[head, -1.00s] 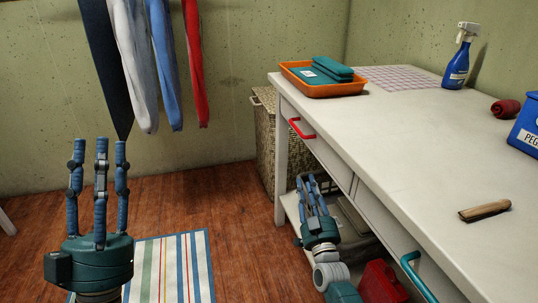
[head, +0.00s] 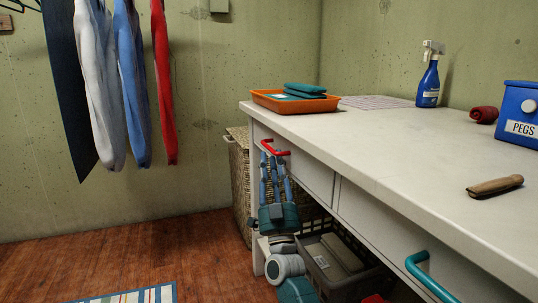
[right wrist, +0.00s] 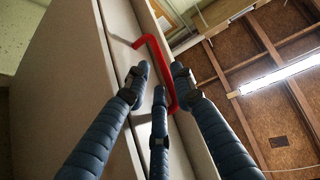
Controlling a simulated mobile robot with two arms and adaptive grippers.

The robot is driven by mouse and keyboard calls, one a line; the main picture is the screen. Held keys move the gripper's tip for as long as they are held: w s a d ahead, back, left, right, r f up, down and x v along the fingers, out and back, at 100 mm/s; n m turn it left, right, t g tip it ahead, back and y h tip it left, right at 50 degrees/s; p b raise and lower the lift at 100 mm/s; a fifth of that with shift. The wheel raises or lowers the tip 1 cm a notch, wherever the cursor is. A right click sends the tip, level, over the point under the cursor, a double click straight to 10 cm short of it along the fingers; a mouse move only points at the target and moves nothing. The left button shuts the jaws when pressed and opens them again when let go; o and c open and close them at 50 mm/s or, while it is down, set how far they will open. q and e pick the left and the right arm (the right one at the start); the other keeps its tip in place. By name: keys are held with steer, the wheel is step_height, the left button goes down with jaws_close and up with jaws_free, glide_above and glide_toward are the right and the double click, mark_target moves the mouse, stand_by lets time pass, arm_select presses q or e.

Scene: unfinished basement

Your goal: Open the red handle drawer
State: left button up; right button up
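The red handle (head: 275,148) is on the front of the far drawer (head: 310,172) of the white table. The drawer front looks flush with the table. My right gripper (head: 272,158) is just below the handle, pointing up, with its fingertips close to it. In the right wrist view the red handle (right wrist: 163,62) passes between the spread fingers of my right gripper (right wrist: 160,78). The fingers look open; I cannot tell whether any touches the handle. My left gripper is out of view.
A teal handle (head: 430,278) is on the nearer drawer. A dark crate (head: 335,285) is under the table and a wicker basket (head: 238,180) is behind its far end. An orange tray (head: 295,102), spray bottle (head: 429,80), blue peg box (head: 518,112) and wooden object (head: 495,186) are on top.

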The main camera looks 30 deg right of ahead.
mark_target(270, 147)
steer(key=shift+b+x, duration=0.65)
steer(key=shift+x, duration=1.75)
jaws_close()
